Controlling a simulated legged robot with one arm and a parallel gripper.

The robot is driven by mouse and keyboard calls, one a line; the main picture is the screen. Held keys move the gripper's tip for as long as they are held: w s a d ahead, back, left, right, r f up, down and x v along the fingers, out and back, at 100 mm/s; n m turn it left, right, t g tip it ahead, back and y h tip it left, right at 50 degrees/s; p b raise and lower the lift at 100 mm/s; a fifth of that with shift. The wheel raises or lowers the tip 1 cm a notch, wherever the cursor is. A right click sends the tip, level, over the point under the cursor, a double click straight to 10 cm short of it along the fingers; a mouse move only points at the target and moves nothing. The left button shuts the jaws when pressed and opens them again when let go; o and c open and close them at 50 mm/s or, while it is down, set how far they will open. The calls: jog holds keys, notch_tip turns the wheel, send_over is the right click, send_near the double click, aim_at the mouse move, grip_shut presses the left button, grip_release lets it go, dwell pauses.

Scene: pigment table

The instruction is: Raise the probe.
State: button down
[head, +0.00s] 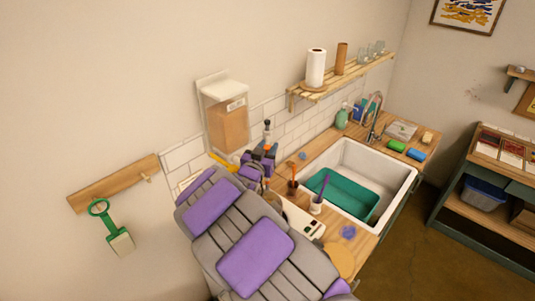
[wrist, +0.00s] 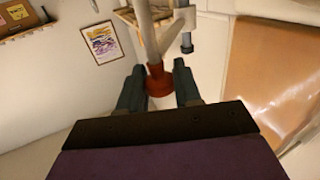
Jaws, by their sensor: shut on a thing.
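My gripper (head: 261,155) is at the wall side of the wooden counter, left of the sink. In the wrist view my gripper (wrist: 159,84) has its two dark fingers on either side of a red-brown collar on a pale upright rod, which I take to be the probe (wrist: 143,25). A thin side piece with a dark grey tip stands beside the rod. In the head view the probe (head: 267,130) shows small, pale and dark, rising above my gripper. Its lower end is hidden by my gripper and arm.
A box dispenser with a brown front (head: 229,125) hangs on the wall close to my gripper. A white sink (head: 399,178) holds a teal tub (head: 345,194). Cups with tools (head: 316,204) stand on the counter (head: 325,142). A slatted shelf (head: 345,79) is above.

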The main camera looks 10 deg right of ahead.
jog(key=shift+w+a+r+p, duration=0.15)
jog(key=shift+r+p, duration=0.2)
jog(key=shift+r, duration=1.2)
jog(key=c, duration=0.8)
grip_release()
jog(key=shift+c, duration=0.2)
jog(key=shift+f, duration=0.1)
jog(key=shift+s+a, duration=0.1)
jog(key=shift+s, duration=0.1)
jog(key=v, duration=1.7)
jog(key=shift+f+b, duration=0.15)
jog(key=shift+b, duration=0.15)
